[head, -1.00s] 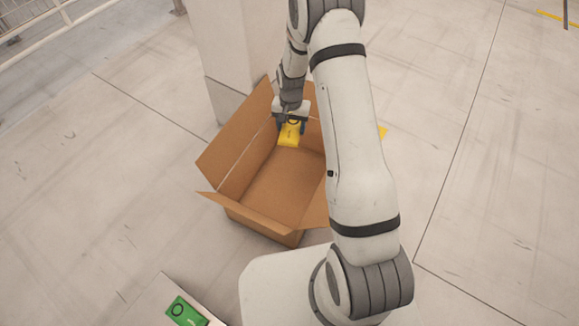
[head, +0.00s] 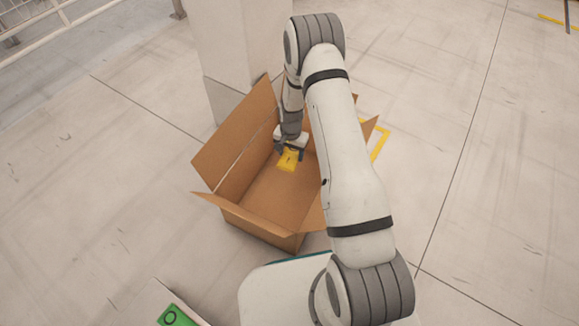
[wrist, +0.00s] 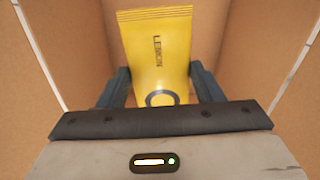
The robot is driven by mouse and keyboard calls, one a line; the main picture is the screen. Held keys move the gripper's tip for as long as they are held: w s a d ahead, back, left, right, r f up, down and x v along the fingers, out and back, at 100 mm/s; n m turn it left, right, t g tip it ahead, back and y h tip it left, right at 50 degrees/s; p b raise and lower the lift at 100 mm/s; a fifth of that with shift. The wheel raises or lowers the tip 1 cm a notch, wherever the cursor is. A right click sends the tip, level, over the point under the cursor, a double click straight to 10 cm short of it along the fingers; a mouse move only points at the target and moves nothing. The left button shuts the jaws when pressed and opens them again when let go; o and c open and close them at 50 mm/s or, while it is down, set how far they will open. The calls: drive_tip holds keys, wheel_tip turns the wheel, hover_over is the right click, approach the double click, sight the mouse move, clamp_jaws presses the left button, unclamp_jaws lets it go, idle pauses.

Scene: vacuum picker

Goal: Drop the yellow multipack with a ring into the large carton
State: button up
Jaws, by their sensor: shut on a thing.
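The yellow multipack (head: 288,160) hangs from my gripper (head: 291,149) inside the large carton (head: 262,205). In the wrist view the yellow multipack (wrist: 160,52) shows the word LEMON and a dark ring near its lower end. My gripper (wrist: 160,88) is shut on it, one dark finger at each side. The open carton stands on the floor with its flaps spread. Its brown walls (wrist: 62,45) rise on both sides of the pack. Whether the pack touches the carton's floor, I cannot tell.
A pale pillar (head: 228,60) stands just behind the carton. A green pack (head: 176,316) lies on a light surface at the bottom left. Yellow floor marking (head: 381,142) shows right of the carton. The floor at left is clear.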

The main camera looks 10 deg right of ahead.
drive_tip(key=shift+f, duration=0.15)
drive_tip(key=o, duration=1.2)
drive_tip(key=shift+c, duration=0.2)
wheel_tip(320, 180, up, 8)
drive_tip(key=p, duration=0.3)
